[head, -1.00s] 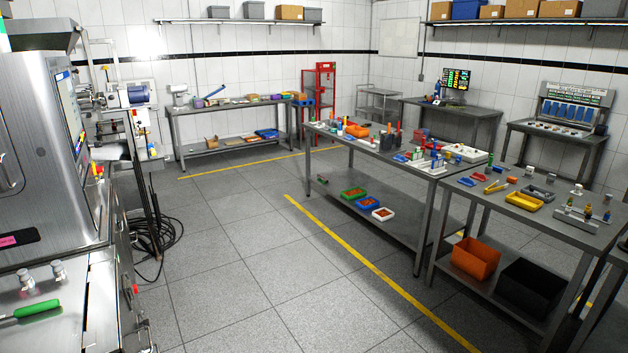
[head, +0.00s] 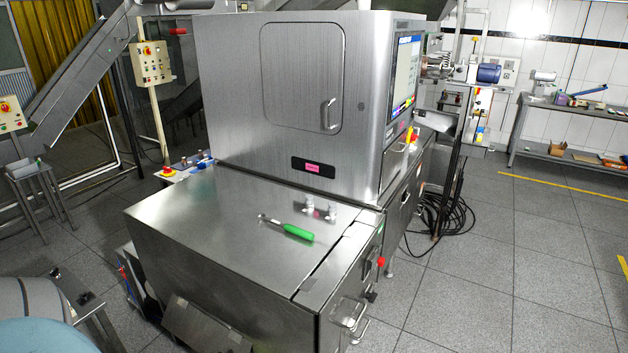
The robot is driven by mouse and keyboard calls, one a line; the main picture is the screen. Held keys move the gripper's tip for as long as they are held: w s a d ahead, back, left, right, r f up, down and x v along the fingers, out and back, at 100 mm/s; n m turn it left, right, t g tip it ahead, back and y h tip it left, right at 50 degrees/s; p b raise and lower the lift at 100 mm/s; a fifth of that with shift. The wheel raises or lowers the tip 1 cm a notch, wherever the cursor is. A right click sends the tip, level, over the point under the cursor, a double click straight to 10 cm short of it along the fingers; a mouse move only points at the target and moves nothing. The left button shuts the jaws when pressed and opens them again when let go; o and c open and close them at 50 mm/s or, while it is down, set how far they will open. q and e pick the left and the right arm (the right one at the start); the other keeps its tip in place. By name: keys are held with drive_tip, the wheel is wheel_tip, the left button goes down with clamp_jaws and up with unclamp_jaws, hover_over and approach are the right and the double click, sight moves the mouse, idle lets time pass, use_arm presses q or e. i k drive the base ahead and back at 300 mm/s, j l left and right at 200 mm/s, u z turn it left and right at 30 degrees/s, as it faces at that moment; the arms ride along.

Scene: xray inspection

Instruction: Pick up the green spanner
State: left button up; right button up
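The green spanner (head: 297,231) lies on the flat steel top (head: 215,245) of the inspection machine's front section. Its green handle points to the right and its metal end points to the left. Small metal knobs (head: 331,212) stand just behind it on the same top. Neither of my grippers shows in the head view.
The tall steel machine cabinet (head: 265,100) rises behind the top, with a screen on its right side. Handles (head: 351,318) and a red knob stick out at the front right. Black cables (head: 440,222) lie on the floor to the right. Open floor (head: 490,290) extends beyond.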

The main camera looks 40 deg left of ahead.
sight(296, 230)
drive_tip(key=i+l+u, duration=0.1)
drive_tip(key=u, duration=0.35)
drive_tip(key=i+l+u, duration=0.2)
drive_tip(key=u, duration=0.25)
drive_tip(key=i+l+u, duration=0.15)
drive_tip(key=u, duration=0.3)
drive_tip(key=l+u, duration=0.4)
drive_tip(key=i+l+u, duration=0.1)
drive_tip(key=u, duration=0.35)
drive_tip(key=l+u, duration=0.45)
drive_tip(key=j, duration=0.1)
